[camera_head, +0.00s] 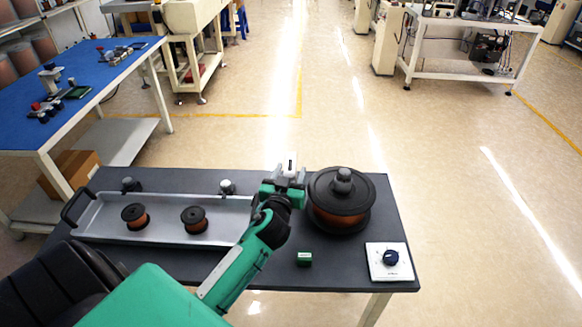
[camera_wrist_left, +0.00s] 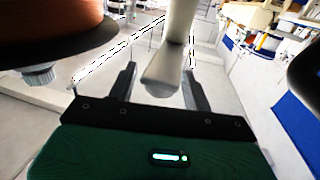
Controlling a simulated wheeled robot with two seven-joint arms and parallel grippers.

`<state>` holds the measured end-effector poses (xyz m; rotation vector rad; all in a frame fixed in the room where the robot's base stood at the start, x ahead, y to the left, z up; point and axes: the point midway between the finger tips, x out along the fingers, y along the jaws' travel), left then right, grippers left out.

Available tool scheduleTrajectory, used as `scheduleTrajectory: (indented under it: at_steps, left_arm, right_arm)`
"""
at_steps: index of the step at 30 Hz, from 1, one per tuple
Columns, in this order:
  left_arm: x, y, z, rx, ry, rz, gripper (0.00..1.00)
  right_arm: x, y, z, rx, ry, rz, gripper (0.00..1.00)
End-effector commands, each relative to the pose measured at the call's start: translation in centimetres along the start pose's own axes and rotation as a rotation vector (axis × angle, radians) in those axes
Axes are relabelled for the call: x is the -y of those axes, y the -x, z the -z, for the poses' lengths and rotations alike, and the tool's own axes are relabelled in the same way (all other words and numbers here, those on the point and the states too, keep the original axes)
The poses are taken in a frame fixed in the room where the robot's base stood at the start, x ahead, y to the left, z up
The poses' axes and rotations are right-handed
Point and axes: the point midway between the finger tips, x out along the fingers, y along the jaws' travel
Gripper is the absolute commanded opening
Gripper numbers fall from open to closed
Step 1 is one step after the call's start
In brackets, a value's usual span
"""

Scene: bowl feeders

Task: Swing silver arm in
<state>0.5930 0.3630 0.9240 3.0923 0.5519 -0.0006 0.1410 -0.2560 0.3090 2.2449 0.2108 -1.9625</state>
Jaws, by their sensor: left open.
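The silver arm (camera_wrist_left: 172,55) shows in the left wrist view as a smooth grey bar with a rounded end. It lies between the two dark fingers of my left gripper (camera_wrist_left: 160,72). The fingers are open, and I cannot tell whether either touches the bar. In the head view my left gripper (camera_head: 289,172) is at the back edge of the dark table, just left of the large copper-wound spool (camera_head: 337,212). There the gripper and my green arm hide most of the silver arm. My right gripper is not in view.
A metal tray (camera_head: 95,222) with two small copper spools (camera_head: 194,219) is on the dark table's left. A small green block (camera_head: 304,259) and a white dial box (camera_head: 390,261) are at the front right. A blue-topped table (camera_head: 75,75) stands behind left.

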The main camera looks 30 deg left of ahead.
Motion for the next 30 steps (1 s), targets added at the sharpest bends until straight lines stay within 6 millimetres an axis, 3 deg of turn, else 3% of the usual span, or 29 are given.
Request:
scheduleTrajectory:
  at_steps: [6, 14, 21, 30]
  left_arm:
    - [0.0, -1.3, 0.0, 0.000, -0.001, 0.000, 0.50]
    - [0.0, -1.4, 0.0, 0.000, 0.000, 0.000, 0.50]
    - [0.0, -1.4, 0.0, 0.000, 0.000, 0.000, 0.03]
    - [0.1, -2.4, -0.1, -0.002, 0.002, 0.020, 0.00]
  right_arm:
    - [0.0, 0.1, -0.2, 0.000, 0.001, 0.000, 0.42]
    - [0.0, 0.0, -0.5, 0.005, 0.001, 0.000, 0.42]
    - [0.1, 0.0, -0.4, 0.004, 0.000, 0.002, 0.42]
    - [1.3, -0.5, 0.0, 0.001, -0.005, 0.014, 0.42]
